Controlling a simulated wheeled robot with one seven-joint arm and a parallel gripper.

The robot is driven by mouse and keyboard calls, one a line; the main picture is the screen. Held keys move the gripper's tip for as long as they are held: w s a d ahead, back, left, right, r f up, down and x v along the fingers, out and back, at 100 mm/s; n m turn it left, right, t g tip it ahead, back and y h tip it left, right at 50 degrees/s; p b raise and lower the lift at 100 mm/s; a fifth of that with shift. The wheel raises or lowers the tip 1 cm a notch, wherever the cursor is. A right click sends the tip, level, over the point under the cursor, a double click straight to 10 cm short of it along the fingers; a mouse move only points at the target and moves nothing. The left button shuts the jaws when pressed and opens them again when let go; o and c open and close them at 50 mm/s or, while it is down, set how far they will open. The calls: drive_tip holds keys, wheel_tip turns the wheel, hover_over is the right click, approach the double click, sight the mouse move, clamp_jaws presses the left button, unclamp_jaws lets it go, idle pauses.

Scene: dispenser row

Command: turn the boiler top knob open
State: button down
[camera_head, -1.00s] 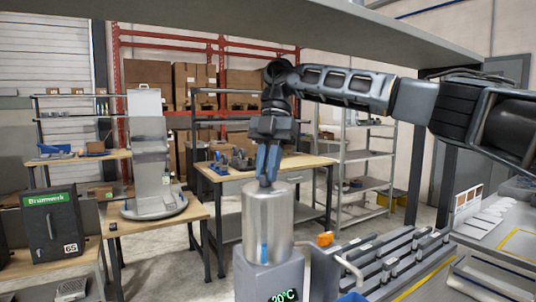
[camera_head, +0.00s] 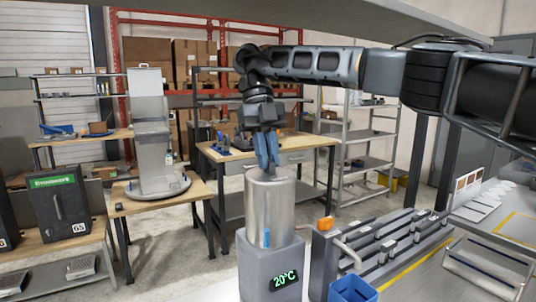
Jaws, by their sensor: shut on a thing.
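The boiler (camera_head: 270,212) is a shiny metal cylinder on a grey base (camera_head: 262,277) with a green display (camera_head: 285,282) reading 20°C. It stands upright at the lower middle of the head view. My gripper (camera_head: 267,160) points straight down over the boiler's top, its blue fingers close together and shut on the top knob. The knob itself is mostly hidden by the fingers, so its turned position cannot be told. A small blue strip (camera_head: 266,237) shows on the boiler's front.
A blue bin (camera_head: 352,289) is at the front. A black Brunnwerk box (camera_head: 60,207) and a grey machine (camera_head: 152,150) stand left. A shelf edge (camera_head: 330,20) spans above my arm.

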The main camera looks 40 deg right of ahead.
drive_tip(key=shift+n+h, duration=0.3)
drive_tip(key=shift+n, duration=0.3)
drive_tip(key=c, duration=1.1)
unclamp_jaws()
